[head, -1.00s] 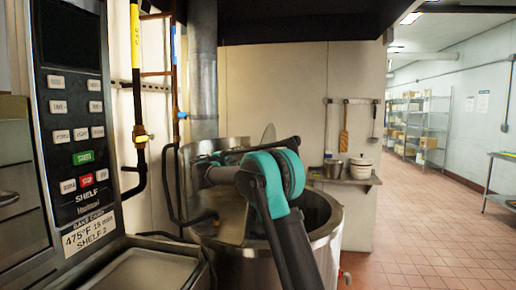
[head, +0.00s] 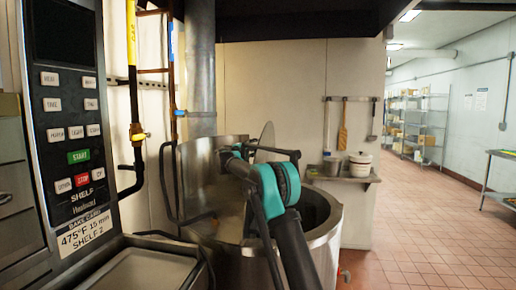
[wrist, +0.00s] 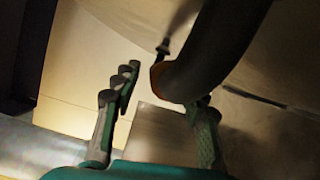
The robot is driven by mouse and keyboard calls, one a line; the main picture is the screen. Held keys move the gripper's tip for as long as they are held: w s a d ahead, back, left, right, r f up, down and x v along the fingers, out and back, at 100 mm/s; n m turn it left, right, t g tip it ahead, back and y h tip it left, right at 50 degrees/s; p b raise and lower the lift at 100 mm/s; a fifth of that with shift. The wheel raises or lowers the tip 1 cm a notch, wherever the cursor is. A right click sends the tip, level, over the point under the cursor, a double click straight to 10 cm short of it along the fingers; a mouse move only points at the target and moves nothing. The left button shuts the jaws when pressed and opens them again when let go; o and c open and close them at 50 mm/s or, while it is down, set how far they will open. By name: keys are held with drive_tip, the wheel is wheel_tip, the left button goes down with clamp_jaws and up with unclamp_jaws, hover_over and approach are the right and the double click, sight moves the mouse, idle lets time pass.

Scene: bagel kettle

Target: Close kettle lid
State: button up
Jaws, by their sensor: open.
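The kettle (head: 322,240) is a large round steel vessel in the middle of the head view, with its dark interior showing at the right. Its steel lid (head: 205,160) stands raised at the left and back. A dark curved tube (head: 163,190), which looks like the lid's handle, hangs at the lid's left. My arm reaches over the kettle and hides part of it; my fingers are not clear there. In the wrist view my gripper (wrist: 158,92) is open. A thick dark curved tube (wrist: 225,40) with a brownish end overlaps the right finger; I cannot tell whether they touch.
An oven control panel (head: 75,130) and a metal tray (head: 145,270) stand close at the left. A vertical pipe (head: 200,60) rises behind the kettle. A wall shelf with pots (head: 360,165) is at the back. The tiled floor (head: 425,250) at the right is clear.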

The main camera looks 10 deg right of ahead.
drive_tip(key=shift+x, duration=1.3)
drive_tip(key=shift+c, duration=0.4)
clamp_jaws()
